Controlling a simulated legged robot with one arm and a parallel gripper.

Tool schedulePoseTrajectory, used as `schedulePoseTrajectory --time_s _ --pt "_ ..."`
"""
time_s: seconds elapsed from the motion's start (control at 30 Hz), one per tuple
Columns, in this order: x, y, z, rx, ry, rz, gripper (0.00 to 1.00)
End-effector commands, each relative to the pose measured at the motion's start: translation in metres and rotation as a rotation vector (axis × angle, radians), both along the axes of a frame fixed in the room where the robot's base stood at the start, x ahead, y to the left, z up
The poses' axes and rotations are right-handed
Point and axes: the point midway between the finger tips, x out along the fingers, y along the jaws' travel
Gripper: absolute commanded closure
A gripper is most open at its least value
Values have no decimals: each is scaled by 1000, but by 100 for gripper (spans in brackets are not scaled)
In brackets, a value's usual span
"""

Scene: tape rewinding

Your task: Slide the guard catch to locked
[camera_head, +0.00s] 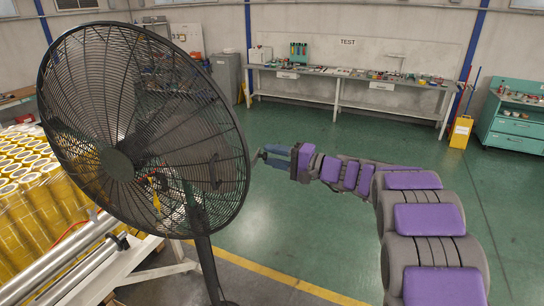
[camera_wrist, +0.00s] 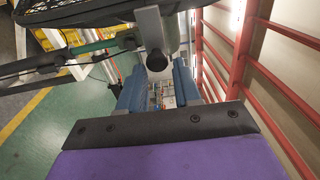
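A black pedestal fan with a round wire guard (camera_head: 125,120) fills the left of the head view. My gripper (camera_head: 264,155) is just right of the guard's right rim, with two blue fingers apart. In the wrist view, a grey metal bar with a round black knob (camera_wrist: 155,60) stands at the guard's edge; it looks like the guard catch. The knob is between or just beyond the fingertips of my gripper (camera_wrist: 159,72). I cannot tell whether the fingers touch it. A gap shows between the fingers. The catch's locked or unlocked position cannot be read.
Yellow rolls (camera_head: 25,195) are stacked behind the fan at left, beside metal rollers (camera_head: 60,265). The fan's pole (camera_head: 208,268) stands below the guard. A workbench (camera_head: 345,75) and a green cabinet (camera_head: 512,125) are far back.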

Motion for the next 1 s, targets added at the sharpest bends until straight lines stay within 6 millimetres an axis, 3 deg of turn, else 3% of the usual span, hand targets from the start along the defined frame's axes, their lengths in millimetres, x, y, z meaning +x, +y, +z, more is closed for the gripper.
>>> schedulePoseTrajectory --time_s 0.33,0.77,1.0 --pt "-1 22 -2 -14 0 7 100" --pt "-2 17 -3 -12 0 11 100" --pt "-13 18 -2 -13 -5 8 100"
